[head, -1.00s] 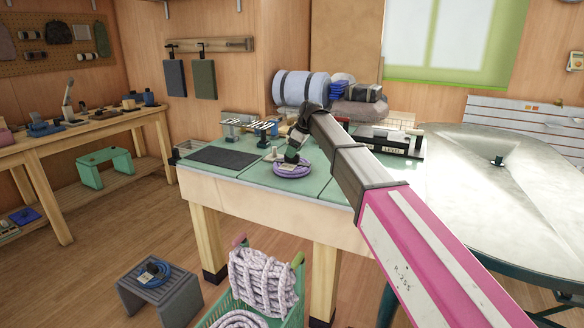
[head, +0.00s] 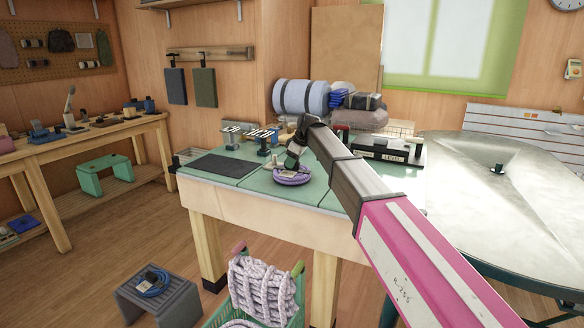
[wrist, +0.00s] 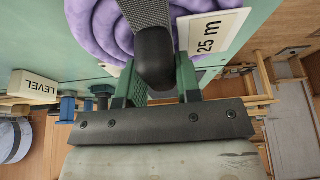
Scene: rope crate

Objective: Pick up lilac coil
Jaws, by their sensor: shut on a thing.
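The lilac coil (head: 291,177) is at the middle of the green-topped workbench, under the end of my arm in the head view. In the wrist view the coil (wrist: 100,28) shows as thick purple loops with a dark woven strap and a white "25 m" tag (wrist: 215,35). My gripper (wrist: 155,82) has its green fingers shut on the coil at the dark strap piece. In the head view my gripper (head: 291,163) is directly over the coil and partly hides it. I cannot tell whether the coil is clear of the bench top.
A grey-topped table (head: 470,200) adjoins at right. A green crate (head: 296,315) with pale rope and a stool (head: 150,300) stand in front.

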